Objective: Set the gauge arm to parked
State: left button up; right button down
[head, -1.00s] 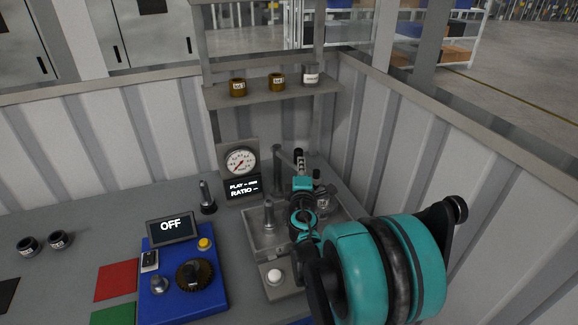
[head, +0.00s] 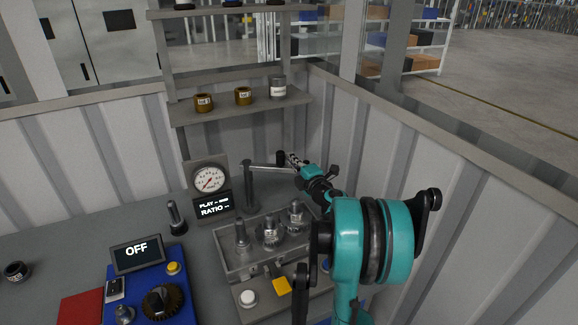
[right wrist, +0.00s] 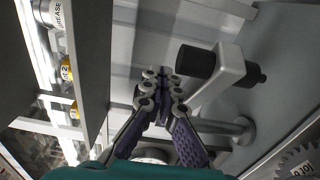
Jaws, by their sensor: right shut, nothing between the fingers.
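The gauge arm (head: 268,167) is a grey bar on top of an upright grey post, right of the dial gauge (head: 209,179). In the head view it reaches right from the post, roughly level. A black grip (head: 281,158) stands up near its outer end. My right gripper (head: 294,160) is at that end, partly hidden by its own wrist. In the right wrist view its purple fingers (right wrist: 162,74) are shut and empty. The grey bar (right wrist: 222,74) and black grip (right wrist: 194,62) are just right of the fingertips, not between them. My left gripper is out of view.
A metal tray (head: 240,275) with several metal fittings stands below the arm. A blue control box (head: 150,285) reading OFF is at the left. A shelf (head: 240,108) with small jars hangs behind; a ribbed wall (head: 400,150) closes the right side.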

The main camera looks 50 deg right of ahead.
jog(key=n+y, duration=0.1)
jog(key=w+y, duration=0.1)
jog(key=shift+d+n+t+y, duration=0.3)
jog(key=shift+d+n+t, duration=0.05)
jog(key=shift+n+t, duration=0.05)
jog(key=shift+s, duration=0.1)
jog(key=shift+d+f, duration=0.1)
dwell(0.8)
